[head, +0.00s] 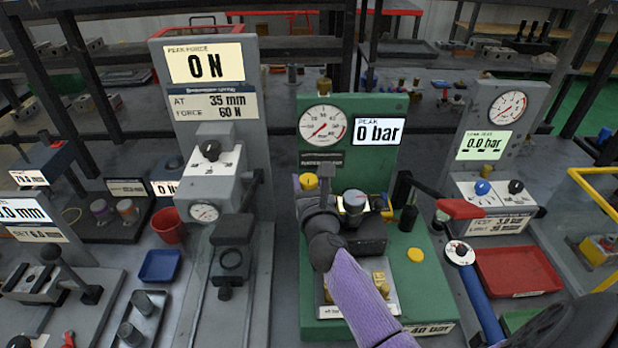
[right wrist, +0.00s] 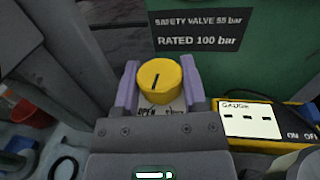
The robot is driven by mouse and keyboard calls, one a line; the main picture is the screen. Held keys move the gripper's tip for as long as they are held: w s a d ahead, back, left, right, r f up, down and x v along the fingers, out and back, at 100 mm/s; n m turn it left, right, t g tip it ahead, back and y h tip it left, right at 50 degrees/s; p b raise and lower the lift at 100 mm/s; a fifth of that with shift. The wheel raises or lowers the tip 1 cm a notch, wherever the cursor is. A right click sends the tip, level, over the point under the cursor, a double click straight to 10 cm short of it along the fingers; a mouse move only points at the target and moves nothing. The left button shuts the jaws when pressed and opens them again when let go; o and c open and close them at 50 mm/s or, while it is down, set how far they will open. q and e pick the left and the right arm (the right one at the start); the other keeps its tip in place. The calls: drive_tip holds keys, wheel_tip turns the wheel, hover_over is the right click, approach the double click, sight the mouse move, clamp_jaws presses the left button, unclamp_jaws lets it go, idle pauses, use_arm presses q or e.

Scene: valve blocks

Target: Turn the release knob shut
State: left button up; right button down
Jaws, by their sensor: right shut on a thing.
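The yellow release knob (right wrist: 160,78) sits between the two purple fingers of my right gripper (right wrist: 158,92) in the right wrist view. The fingers are shut on its sides. Its black pointer line stands nearly upright in that view, tilted slightly right. The stand's round gauge (head: 323,123) is by a display (head: 378,131) reading peak 0 bar. My left gripper is not in view.
A lever with a red handle (head: 461,208) stands right of the green stand. A grey force press (head: 215,170) stands to the left. A yellow gauge box (right wrist: 262,122) is right of the knob in the right wrist view. A red tray (head: 518,271) lies at right.

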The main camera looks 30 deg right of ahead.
idle(0.3)
drive_tip(key=shift+c, duration=0.7)
unclamp_jaws()
drive_tip(key=shift+s, duration=0.1)
drive_tip(key=p+v, duration=0.1)
drive_tip(key=v, duration=0.8)
drive_tip(key=shift+s+a, duration=0.2)
drive_tip(key=shift+s, duration=0.15)
